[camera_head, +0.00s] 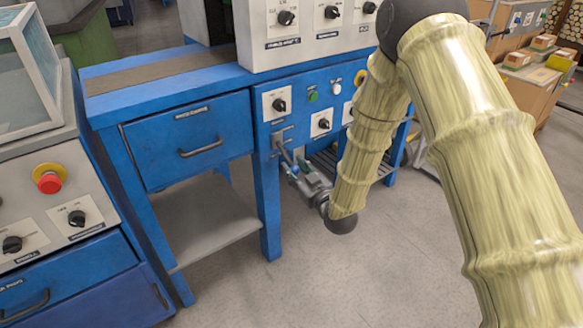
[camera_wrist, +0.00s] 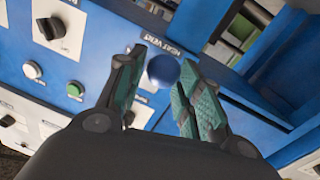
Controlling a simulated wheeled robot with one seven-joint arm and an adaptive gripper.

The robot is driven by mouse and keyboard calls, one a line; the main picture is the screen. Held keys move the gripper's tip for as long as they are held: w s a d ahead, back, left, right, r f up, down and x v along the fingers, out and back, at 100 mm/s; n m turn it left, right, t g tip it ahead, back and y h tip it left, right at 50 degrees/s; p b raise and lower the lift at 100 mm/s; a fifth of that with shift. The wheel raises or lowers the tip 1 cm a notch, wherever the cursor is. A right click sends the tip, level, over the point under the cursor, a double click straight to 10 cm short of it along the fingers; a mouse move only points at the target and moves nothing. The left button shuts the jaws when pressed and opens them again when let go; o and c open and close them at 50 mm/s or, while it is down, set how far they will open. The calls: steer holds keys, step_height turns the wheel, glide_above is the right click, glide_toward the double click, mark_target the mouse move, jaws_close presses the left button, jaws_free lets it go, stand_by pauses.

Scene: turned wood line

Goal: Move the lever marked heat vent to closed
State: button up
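The heat vent lever shows as a round dark blue knob (camera_wrist: 163,71) in the wrist view, beside a label reading HEAT VENT (camera_wrist: 181,52). My gripper (camera_wrist: 163,88) is open, with its two green-padded fingers on either side of the knob. The knob fills most of the gap near the fingertips; whether the pads touch it I cannot tell. The lever's shaft is hidden. In the head view my gripper (camera_head: 290,165) is at the blue machine front, below a black rotary switch, and the lever is too small to make out clearly.
The blue panel (camera_head: 300,82) carries rotary switches, a green button (camera_head: 313,97) and a white button (camera_head: 336,89) close above my gripper. A blue drawer (camera_head: 190,140) is to the left. A grey console with a red stop button (camera_head: 49,180) stands at far left. The floor in front is clear.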

steer(key=shift+x, duration=1.25)
steer(key=shift+a+f, duration=0.1)
jaws_close()
